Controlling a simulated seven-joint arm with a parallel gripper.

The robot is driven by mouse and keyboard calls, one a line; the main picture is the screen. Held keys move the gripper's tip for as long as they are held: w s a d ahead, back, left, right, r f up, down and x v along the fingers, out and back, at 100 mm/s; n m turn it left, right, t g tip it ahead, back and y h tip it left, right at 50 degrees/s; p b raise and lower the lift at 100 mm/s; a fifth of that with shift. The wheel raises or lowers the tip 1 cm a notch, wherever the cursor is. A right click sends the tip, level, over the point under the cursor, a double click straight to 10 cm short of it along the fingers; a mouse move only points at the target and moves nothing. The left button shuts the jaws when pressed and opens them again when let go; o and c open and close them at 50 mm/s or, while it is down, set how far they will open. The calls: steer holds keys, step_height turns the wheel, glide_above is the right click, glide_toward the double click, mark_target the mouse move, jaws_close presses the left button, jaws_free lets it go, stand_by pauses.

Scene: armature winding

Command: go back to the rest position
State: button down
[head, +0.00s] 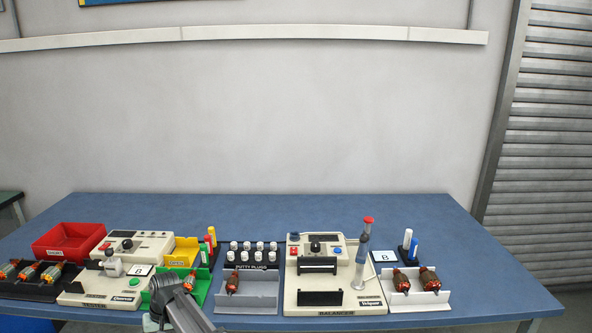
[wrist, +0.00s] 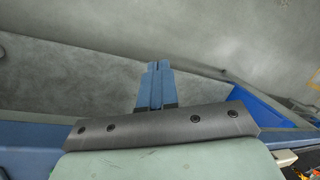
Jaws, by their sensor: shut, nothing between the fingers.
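My gripper (wrist: 159,66) shows in the wrist view with its two blue fingers together and nothing between them. In that view the fingers are over grey floor, apart from any object. In the head view a grey part of my arm rises from the bottom edge, in front of the green tray (head: 203,288). My fingertips cannot be made out there.
The blue table (head: 400,206) carries a red bin (head: 68,241), a tester at left, putty plugs (head: 253,246), a grey tray (head: 262,296), a balancer (head: 335,311) and several armatures. The table's back strip is clear. A blue bin (wrist: 262,106) shows in the wrist view.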

steer(key=s+d+f+g+h, duration=0.15)
steer(key=d+f, duration=0.35)
steer(key=d, duration=0.8)
steer(key=s+d+f+m+h, duration=0.1)
steer(key=s+d+f, duration=0.25)
steer(key=d, duration=0.95)
steer(key=s+d+f+h, duration=0.1)
steer(key=d+f, duration=0.5)
steer(key=d, duration=0.6)
steer(key=s+d+f+m+g, duration=0.1)
steer(key=s+d+f, duration=0.4)
steer(key=s, duration=0.3)
steer(key=s+d+f+m+g+y, duration=0.1)
steer(key=s+d+f+m, duration=0.1)
steer(key=s+d+f, duration=0.4)
steer(key=s+d+f+m+g, duration=0.1)
steer(key=s+d+f+m, duration=0.1)
steer(key=s+d+f, duration=0.4)
steer(key=s+f, duration=0.3)
steer(key=s, duration=0.3)
steer(key=shift+s, duration=0.2)
steer(key=shift+d, duration=0.1)
